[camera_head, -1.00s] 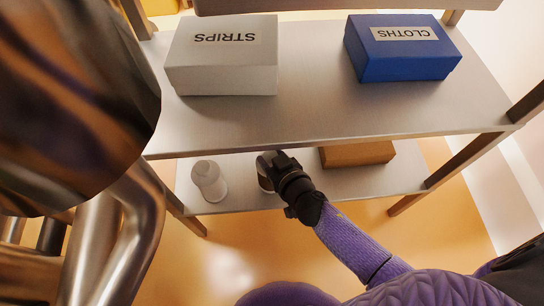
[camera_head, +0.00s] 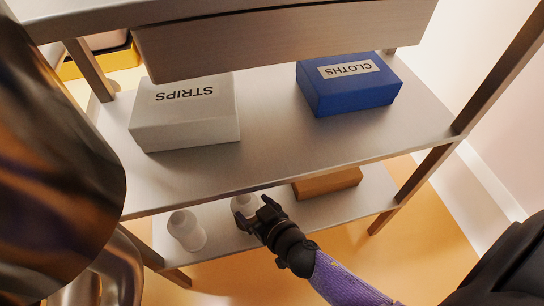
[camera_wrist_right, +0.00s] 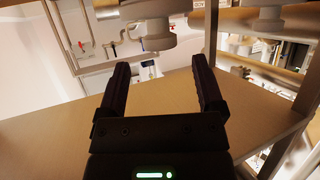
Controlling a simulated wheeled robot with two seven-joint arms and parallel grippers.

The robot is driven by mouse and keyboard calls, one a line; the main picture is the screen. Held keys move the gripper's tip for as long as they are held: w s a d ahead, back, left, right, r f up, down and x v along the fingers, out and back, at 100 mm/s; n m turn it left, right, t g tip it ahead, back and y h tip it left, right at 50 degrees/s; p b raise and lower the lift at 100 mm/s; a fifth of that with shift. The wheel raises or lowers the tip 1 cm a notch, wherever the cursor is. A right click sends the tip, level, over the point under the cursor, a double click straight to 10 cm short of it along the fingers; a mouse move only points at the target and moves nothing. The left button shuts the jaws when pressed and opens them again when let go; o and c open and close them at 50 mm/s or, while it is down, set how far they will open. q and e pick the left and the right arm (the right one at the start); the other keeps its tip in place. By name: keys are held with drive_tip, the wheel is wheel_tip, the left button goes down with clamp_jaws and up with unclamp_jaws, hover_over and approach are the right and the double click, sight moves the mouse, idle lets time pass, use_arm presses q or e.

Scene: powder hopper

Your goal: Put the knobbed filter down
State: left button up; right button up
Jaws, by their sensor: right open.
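A pale, round filter (camera_head: 243,203) stands on the lower shelf (camera_head: 222,240), just beyond the fingertips of my right gripper (camera_head: 254,213). In the right wrist view this filter (camera_wrist_right: 144,28) appears ahead of my spread, empty fingers (camera_wrist_right: 161,68), with a visible gap. A small round knob-like part shows on it there. In the head view the gripper partly hides it. A second, similar whitish piece (camera_head: 186,230) stands to its left on the same shelf, and a similar shape (camera_wrist_right: 268,19) shows at the right in the wrist view. My left gripper is out of view.
A brown box (camera_head: 327,183) lies on the lower shelf to the right. The shelf above carries a white STRIPS box (camera_head: 185,112) and a blue CLOTHS box (camera_head: 348,82). Its front edge overhangs the lower shelf. A large dark metallic vessel (camera_head: 50,170) fills the left side.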

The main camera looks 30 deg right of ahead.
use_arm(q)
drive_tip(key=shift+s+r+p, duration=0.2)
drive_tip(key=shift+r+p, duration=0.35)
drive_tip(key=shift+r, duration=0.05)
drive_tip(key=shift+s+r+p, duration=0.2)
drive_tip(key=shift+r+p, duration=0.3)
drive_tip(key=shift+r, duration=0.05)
use_arm(e)
drive_tip(key=v, duration=0.7)
drive_tip(key=shift+s+r, duration=0.15)
drive_tip(key=shift+s, duration=0.2)
